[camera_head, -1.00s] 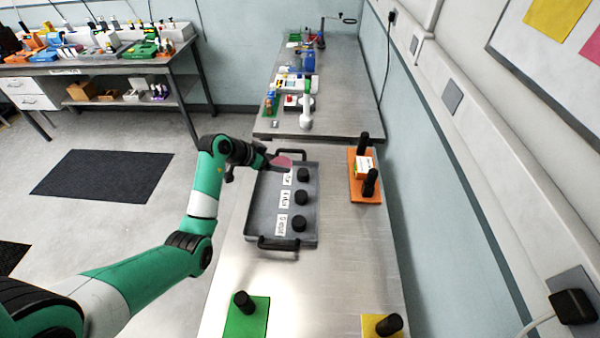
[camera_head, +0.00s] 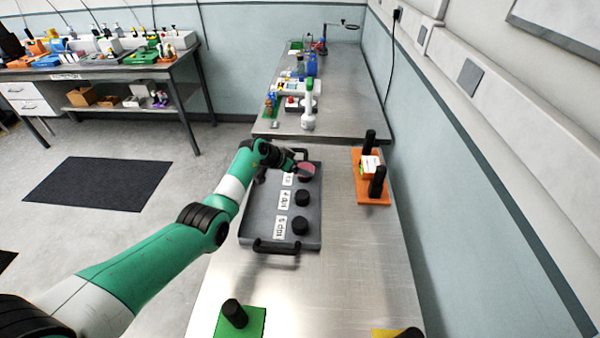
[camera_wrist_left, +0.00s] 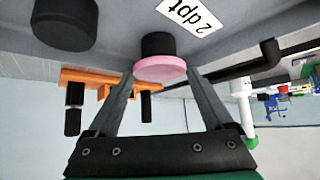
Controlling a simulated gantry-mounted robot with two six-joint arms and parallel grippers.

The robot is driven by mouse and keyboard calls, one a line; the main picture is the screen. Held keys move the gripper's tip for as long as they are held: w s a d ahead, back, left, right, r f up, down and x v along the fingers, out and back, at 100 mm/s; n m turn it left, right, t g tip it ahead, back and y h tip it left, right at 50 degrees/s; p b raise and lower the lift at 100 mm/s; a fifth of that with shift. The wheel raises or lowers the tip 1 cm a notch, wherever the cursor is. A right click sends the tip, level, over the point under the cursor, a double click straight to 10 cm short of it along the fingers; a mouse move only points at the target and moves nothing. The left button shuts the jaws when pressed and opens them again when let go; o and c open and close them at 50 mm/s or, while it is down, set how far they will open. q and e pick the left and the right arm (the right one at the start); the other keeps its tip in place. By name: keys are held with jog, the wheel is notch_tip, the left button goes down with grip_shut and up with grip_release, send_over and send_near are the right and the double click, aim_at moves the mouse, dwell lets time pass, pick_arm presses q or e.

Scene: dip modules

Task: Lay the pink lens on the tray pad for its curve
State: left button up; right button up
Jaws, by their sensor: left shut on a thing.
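The pink lens (camera_head: 306,168) is a thin round disc, held between the fingers of my left gripper (camera_head: 298,166). It is over the far black pad of the grey tray (camera_head: 268,228). The wrist view is upside down; there the lens (camera_wrist_left: 160,69) lines up with the black pad (camera_wrist_left: 158,45) beside the label "2 dpt" (camera_wrist_left: 190,14). I cannot tell whether lens and pad touch. The tray's middle pad (camera_head: 302,198) and near pad (camera_head: 300,226) are bare, with labels on their left; the middle one reads "4 dpt". My right gripper is not in view.
An orange plate (camera_head: 372,190) with two black posts and a small white box stands right of the tray. A green plate (camera_head: 246,322) and a yellow plate (camera_head: 385,333) are at the near end. A white device (camera_head: 308,108) stands on the far bench.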

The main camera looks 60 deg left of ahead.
pick_arm(q)
jog(key=o, duration=1.2)
jog(key=shift+f, duration=0.1)
jog(key=shift+s+r+p, duration=0.1)
jog(key=shift+r+p, duration=0.3)
jog(key=p+v, duration=0.6)
jog(key=v, duration=0.5)
jog(key=shift+s+d+r+p, duration=0.1)
jog(key=shift+s+p, duration=0.15)
jog(key=shift+p, duration=0.1)
